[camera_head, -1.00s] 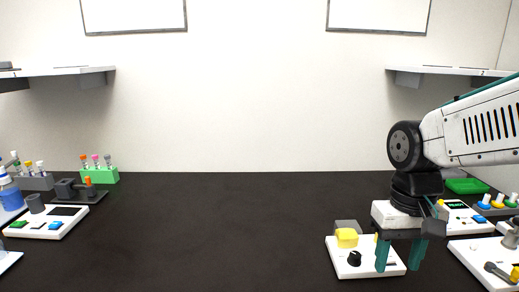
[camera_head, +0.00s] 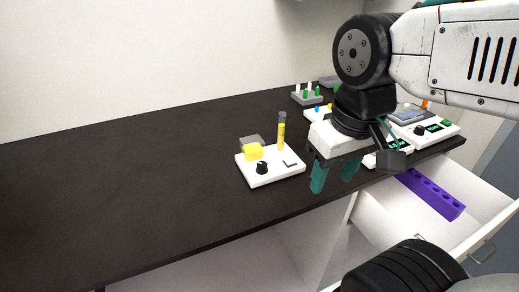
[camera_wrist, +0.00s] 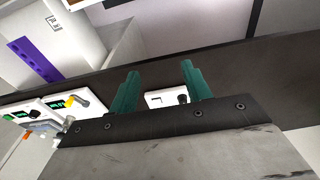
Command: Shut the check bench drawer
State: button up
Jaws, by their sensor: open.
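The check bench drawer (camera_head: 385,228) is white and stands open below the bench top at the right of the head view. A purple rack with holes (camera_head: 433,194) lies inside it. The drawer front carries a metal handle (camera_head: 482,252). In the wrist view the drawer (camera_wrist: 88,38) shows at upper left with the purple rack (camera_wrist: 34,60) in it. My gripper (camera_head: 335,176) has teal fingers, is open and empty, and hangs over the bench near its front edge, left of the drawer. Its fingers also show in the wrist view (camera_wrist: 158,92).
A white device with a yellow block and a yellow tube (camera_head: 270,168) stands on the dark bench (camera_head: 130,190), left of my gripper. White devices with green displays (camera_head: 425,128) stand behind it, above the drawer. The left bench is clear.

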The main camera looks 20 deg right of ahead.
aim_at(388, 213)
jog(key=k, duration=1)
jog(key=z, duration=1.5)
jog(key=i, duration=0.5)
